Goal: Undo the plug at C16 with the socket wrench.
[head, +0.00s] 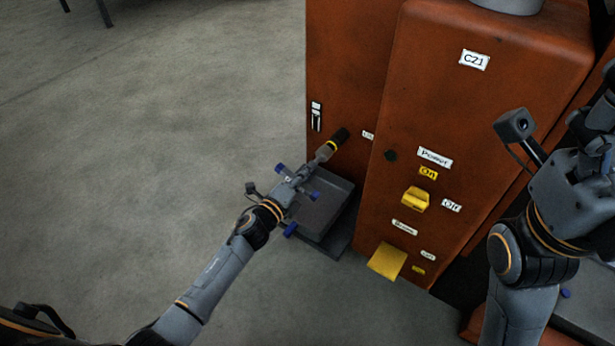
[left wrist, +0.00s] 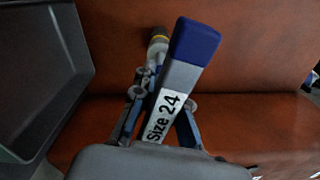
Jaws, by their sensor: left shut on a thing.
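My left gripper (head: 302,181) is shut on the socket wrench, in front of the orange engine side. The wrench's grey bar (left wrist: 175,92) reads "Size 24" and has a blue end (left wrist: 195,42); it points toward the left wrist camera. Beyond the fingers, a grey cylinder with a yellow band and black end (head: 339,138) points at the orange panel; it also shows in the left wrist view (left wrist: 158,40). I cannot tell whether it touches the panel. No C16 label is readable, and I cannot make out the plug. My right gripper (head: 602,90) is partly cut off at the right edge.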

